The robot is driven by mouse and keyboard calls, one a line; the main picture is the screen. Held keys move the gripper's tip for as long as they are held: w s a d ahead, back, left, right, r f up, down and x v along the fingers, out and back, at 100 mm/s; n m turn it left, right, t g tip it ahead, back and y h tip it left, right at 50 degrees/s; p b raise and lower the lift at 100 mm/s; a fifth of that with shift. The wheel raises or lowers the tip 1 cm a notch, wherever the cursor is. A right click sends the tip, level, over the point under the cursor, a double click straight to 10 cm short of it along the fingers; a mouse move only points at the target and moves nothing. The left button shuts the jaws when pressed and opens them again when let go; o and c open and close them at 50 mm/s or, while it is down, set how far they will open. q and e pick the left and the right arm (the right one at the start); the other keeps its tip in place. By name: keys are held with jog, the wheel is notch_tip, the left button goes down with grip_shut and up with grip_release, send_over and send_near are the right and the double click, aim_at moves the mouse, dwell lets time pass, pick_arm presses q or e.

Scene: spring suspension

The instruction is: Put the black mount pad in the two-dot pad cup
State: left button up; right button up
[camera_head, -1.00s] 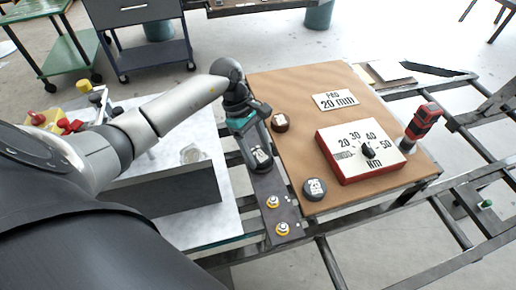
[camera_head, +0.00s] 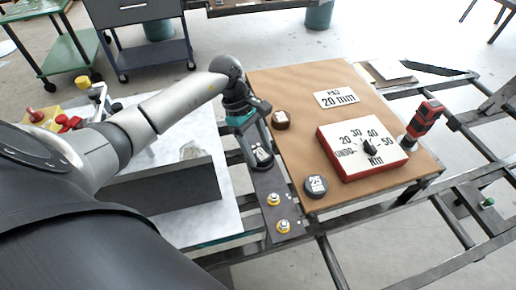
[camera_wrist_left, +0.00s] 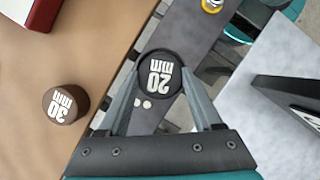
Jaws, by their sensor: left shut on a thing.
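My left gripper (camera_head: 260,148) is shut on a round black mount pad marked 20 mm; the pad (camera_wrist_left: 159,73) shows between the fingertips (camera_wrist_left: 165,80) in the left wrist view. In the head view the pad (camera_head: 263,158) is over the upper end of a dark metal plate (camera_head: 270,187). Two white dots (camera_wrist_left: 142,103) show on the plate beside the pad. The cup is hidden under the pad, and I cannot tell whether the pad is seated in it or above it. My right gripper is not in view.
A brown board (camera_head: 300,90) carries a brown 30 mm pad (camera_head: 281,120), a dark 25 pad (camera_head: 315,187), a PAD 20 mm sign (camera_head: 337,99), a red-sided dial box (camera_head: 362,150) and a red tool (camera_head: 424,120). Yellow-ringed bolts (camera_head: 283,227) stand on the plate.

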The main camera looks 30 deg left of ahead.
pick_arm(q)
jog(key=shift+s+f, duration=0.25)
jog(key=shift+f, duration=0.65)
jog(key=o, duration=1.6)
jog(key=shift+d, duration=0.1)
jog(key=shift+c, duration=0.2)
jog(key=w+p+v, duration=0.1)
jog(key=p+v, duration=0.2)
jog(key=v, duration=1.4)
jog(key=shift+d+p, duration=0.2)
jog(key=shift+p, duration=0.2)
